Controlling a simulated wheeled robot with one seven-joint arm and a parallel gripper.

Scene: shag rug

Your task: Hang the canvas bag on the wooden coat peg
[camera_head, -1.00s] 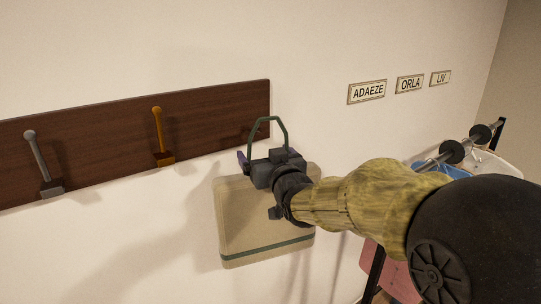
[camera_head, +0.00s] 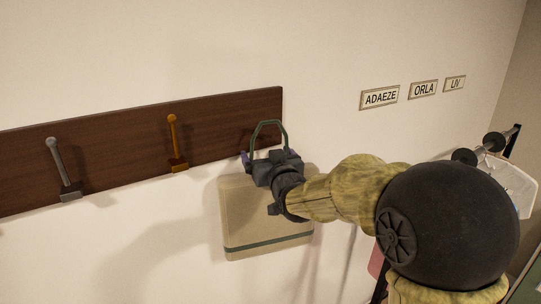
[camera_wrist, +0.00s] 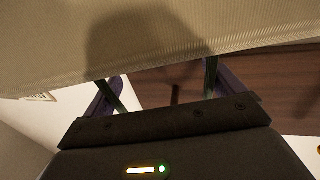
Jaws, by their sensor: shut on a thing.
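The beige canvas bag (camera_head: 255,222) with a green stripe hangs upright below my gripper (camera_head: 270,157). My gripper is shut on the bag, near the base of its green handle (camera_head: 267,123), whose loop stands up above the fingers. The bag is in front of the wall, below the right end of the board. An orange-brown peg (camera_head: 173,142) sits on the board to the left, apart from the bag; its material is hard to tell. In the wrist view the bag's cloth (camera_wrist: 200,25) fills the top, with green straps at the purple fingers (camera_wrist: 170,85).
The dark wooden board (camera_head: 230,125) runs along the wall. A grey peg (camera_head: 62,168) is further left. Name plates reading ADAEZE (camera_head: 380,97), ORLA (camera_head: 423,89) and LIV (camera_head: 455,83) are at right. A dark rail (camera_head: 485,144) with pale and pink items stands at far right, partly behind my arm.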

